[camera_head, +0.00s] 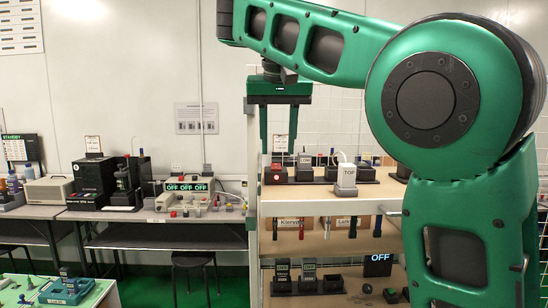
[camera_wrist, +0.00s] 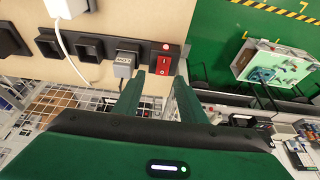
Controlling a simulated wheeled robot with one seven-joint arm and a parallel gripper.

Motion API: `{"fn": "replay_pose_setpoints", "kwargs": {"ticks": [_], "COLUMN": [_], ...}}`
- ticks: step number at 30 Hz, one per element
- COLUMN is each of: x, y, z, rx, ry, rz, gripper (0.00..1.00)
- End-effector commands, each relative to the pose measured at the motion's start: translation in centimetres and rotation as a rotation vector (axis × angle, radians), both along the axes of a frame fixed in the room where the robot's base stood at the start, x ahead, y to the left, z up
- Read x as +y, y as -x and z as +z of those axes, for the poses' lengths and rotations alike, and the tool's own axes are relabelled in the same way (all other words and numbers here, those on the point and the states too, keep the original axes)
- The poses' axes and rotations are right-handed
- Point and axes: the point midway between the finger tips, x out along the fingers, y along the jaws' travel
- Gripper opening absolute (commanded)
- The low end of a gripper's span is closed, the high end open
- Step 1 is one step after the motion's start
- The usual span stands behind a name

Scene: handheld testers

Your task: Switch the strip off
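The power strip (camera_head: 320,179) is a dark strip on the top shelf; its sockets (camera_wrist: 88,48) show in the wrist view. A red switch (camera_wrist: 165,63) with a glowing red lamp (camera_wrist: 166,46) sits at one end; it is at the strip's left end in the head view (camera_head: 276,175). A grey plug (camera_wrist: 124,64) is seated beside the switch. A white plug (camera_head: 346,174) marked TOP stands farther along. My gripper (camera_head: 279,136) hangs above the switch end, fingers down, open and empty. In the wrist view, the switch appears between the fingertips (camera_wrist: 158,77), seemingly without contact.
A wire grid (camera_head: 340,112) stands behind the shelf. Lower shelves (camera_head: 318,243) hold labelled bins and small devices. A bench (camera_head: 120,214) with instruments showing OFF (camera_head: 187,187) is at the left. Air left of the shelf unit is clear.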

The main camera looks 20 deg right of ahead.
Motion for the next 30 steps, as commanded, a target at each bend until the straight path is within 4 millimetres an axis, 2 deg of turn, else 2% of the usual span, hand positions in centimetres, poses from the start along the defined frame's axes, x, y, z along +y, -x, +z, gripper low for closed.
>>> {"fn": "replay_pose_setpoints", "kwargs": {"ticks": [11, 21, 30], "x": [0.0, -0.1, 0.1], "y": [-0.3, -1.1, -1.3], "z": [-1.1, -3.0, -3.5], "rx": [-0.016, -0.015, -0.016], "ry": [0.0, 0.005, 0.001], "rz": [0.001, 0.005, 0.006], "gripper": [0.38, 0.38, 0.38]}}
